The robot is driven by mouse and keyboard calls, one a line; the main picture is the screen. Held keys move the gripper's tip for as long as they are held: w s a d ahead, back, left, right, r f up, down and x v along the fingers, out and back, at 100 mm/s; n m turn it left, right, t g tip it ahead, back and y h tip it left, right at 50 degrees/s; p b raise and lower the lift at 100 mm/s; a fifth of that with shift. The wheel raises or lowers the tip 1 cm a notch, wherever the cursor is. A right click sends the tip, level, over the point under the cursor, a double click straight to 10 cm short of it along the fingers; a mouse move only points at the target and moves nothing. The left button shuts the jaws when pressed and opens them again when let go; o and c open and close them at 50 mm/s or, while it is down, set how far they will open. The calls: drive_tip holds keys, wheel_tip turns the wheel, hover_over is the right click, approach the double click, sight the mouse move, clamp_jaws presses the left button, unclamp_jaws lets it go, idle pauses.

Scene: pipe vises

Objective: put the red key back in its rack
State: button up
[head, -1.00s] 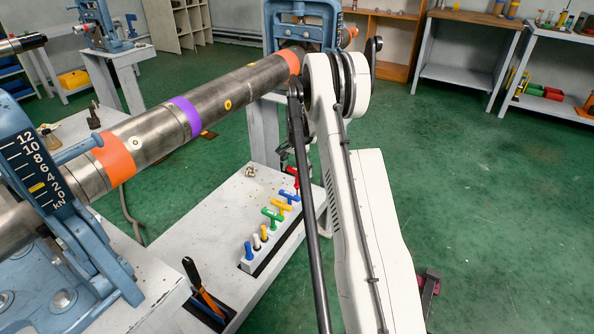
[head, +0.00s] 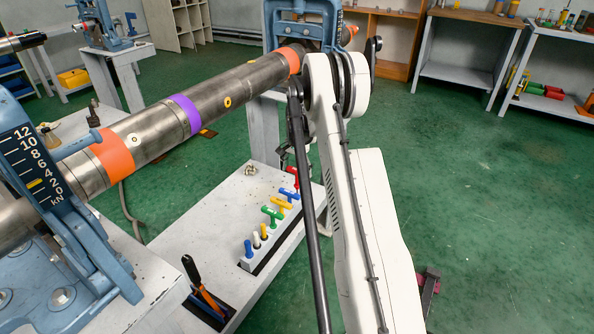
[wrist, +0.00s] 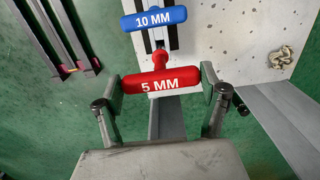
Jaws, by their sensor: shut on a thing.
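The red key (wrist: 162,82), a T-handle marked 5 MM, lies between the two fingers of my gripper (wrist: 163,86), which is shut on its handle. In the head view the red key (head: 292,175) shows at the far end of the rack (head: 247,266), just past the blue 10 MM key, partly beside my arm. The blue key also shows in the wrist view (wrist: 154,18), standing in the rack. My fingers are mostly hidden by my arm in the head view. The red key's lower end is hidden, so I cannot tell whether it is in its hole.
Green (head: 272,213) and yellow (head: 282,203) T-handles and several small drivers stand in the rack on the white bench (head: 190,225). A steel pipe (head: 155,125) clamped in blue vises runs above. A small brass-coloured piece (wrist: 282,56) lies beside the rack.

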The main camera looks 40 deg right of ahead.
sight(297, 185)
drive_tip(key=shift+f+b, duration=1.6)
drive_tip(key=shift+f, duration=1.2)
idle(1.8)
drive_tip(key=shift+f, duration=0.8)
idle(1.1)
drive_tip(key=o, duration=1.3)
wheel_tip(297, 185, up, 12)
